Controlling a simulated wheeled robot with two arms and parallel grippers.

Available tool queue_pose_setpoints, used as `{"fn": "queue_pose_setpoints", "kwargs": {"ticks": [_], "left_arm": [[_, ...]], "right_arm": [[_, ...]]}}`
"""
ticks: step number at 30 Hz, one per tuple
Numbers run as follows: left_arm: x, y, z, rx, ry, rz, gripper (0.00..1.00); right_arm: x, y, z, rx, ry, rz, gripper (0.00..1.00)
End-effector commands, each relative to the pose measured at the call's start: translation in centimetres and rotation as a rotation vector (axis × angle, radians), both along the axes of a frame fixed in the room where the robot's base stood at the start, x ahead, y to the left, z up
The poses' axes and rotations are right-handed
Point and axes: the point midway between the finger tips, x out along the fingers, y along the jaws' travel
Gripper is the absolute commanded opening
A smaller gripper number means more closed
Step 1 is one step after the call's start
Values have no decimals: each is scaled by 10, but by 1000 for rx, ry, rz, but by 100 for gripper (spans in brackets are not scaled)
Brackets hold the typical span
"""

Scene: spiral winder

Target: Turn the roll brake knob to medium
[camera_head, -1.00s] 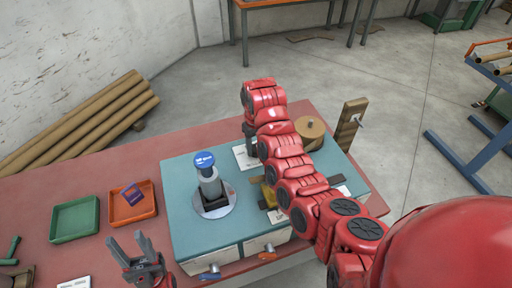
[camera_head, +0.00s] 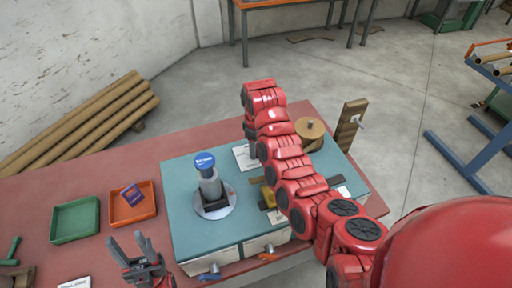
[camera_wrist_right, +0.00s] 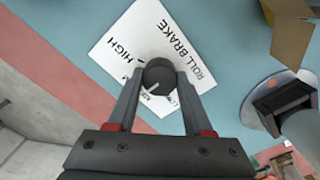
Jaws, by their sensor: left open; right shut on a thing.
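The roll brake knob (camera_wrist_right: 159,74) is a dark round knob with a white pointer line, on a white card (camera_wrist_right: 135,35) printed ROLL BRAKE and HIGH. My right gripper (camera_wrist_right: 158,88) is shut on the knob, one finger on each side. In the right wrist view the pointer slants down-left, toward a small, partly hidden label; a word that looks like LOW sits to its right. In the head view the card (camera_head: 242,157) shows on the teal top, and my right arm hides the knob. My left gripper (camera_head: 138,247) is open and empty at the front left.
The teal winder box (camera_head: 185,228) carries a grey post with a blue cap (camera_head: 204,161) left of my right arm. A brown roll (camera_head: 309,130) and wooden upright (camera_head: 350,122) stand right. Green (camera_head: 75,238) and orange (camera_head: 146,215) trays lie left on the red table.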

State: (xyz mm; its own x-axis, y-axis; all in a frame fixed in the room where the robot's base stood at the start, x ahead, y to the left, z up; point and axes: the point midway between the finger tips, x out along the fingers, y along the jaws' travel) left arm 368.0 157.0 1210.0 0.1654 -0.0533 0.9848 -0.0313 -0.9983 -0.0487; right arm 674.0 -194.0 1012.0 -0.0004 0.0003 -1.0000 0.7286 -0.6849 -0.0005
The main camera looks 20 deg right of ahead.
Motion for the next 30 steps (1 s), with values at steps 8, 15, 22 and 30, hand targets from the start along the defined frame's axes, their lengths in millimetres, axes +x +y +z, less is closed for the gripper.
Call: {"fn": "queue_pose_setpoints", "kwargs": {"ticks": [8, 15, 22, 30], "left_arm": [[0, 0, 0, 0, 0, 0, 50], [0, 0, 0, 0, 0, 0, 50], [0, 0, 0, 0, 0, 0, 50], [0, 0, 6, 0, 0, 0, 50]], "right_arm": [[0, 0, 0, -1, 1, 4, 0], [0, 0, 0, -1, 1, 3, 70], [0, 0, 0, 0, 0, 3, 81], [0, -1, 10, 1, 1, 1, 81]]}}
